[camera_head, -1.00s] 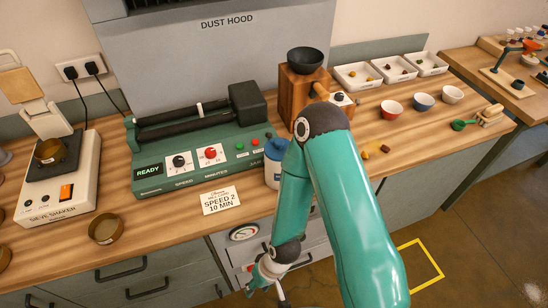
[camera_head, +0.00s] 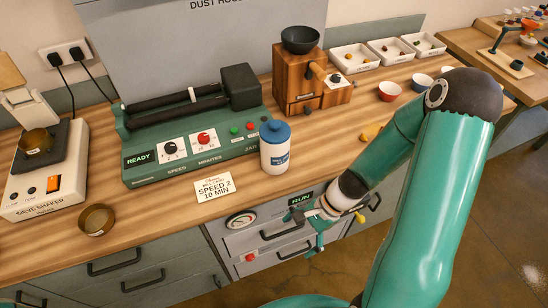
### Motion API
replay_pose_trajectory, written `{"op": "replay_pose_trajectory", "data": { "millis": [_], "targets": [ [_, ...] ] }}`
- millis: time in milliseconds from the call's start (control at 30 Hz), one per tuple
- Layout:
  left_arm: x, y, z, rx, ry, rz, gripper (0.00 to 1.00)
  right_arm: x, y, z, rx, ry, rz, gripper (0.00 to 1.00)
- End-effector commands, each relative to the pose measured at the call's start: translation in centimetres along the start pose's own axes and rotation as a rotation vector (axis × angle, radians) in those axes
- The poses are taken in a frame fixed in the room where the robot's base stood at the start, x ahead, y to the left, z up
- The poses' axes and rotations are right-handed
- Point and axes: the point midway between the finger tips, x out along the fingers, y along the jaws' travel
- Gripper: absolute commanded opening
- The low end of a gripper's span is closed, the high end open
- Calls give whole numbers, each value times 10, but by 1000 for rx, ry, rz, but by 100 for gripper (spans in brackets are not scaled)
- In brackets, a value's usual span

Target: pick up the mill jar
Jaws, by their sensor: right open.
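The mill jar (camera_head: 275,155) is white with a blue lid and a blue label. It stands upright on the wooden counter near the front edge, in front of the right end of the green jar mill (camera_head: 187,139). My right gripper (camera_head: 302,231) is open and empty. In the picture it shows below and to the right of the jar, in front of the drawer fronts, apart from the jar. My left gripper is out of view.
A card (camera_head: 214,187) reading "SPEED 2 10 MIN" lies left of the jar. A wooden grinder (camera_head: 296,80) stands behind it to the right. A brass sieve (camera_head: 97,219) and the sieve shaker (camera_head: 40,190) are at left. The counter right of the jar is mostly clear.

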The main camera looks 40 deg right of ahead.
Motion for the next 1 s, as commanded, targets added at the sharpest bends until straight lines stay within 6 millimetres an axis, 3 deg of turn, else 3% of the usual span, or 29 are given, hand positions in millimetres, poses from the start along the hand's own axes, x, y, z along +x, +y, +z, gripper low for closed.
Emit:
{"op": "replay_pose_trajectory", "data": {
  "millis": [33,100,200,300,400,567,1000],
  "targets": [
    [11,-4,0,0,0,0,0,-25,-15,-8,191,-57,-123,100],
    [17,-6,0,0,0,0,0,-63,-36,-9,402,-163,-282,100],
    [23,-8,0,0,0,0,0,-121,-62,-12,599,-303,-500,100],
    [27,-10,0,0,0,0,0,-168,-78,-14,694,-407,-665,100],
    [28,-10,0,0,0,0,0,-195,-86,-13,733,-470,-756,100],
    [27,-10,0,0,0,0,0,-194,-102,-9,742,-498,-784,100],
    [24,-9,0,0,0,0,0,-139,-168,2,742,-493,-780,100]
  ]
}}
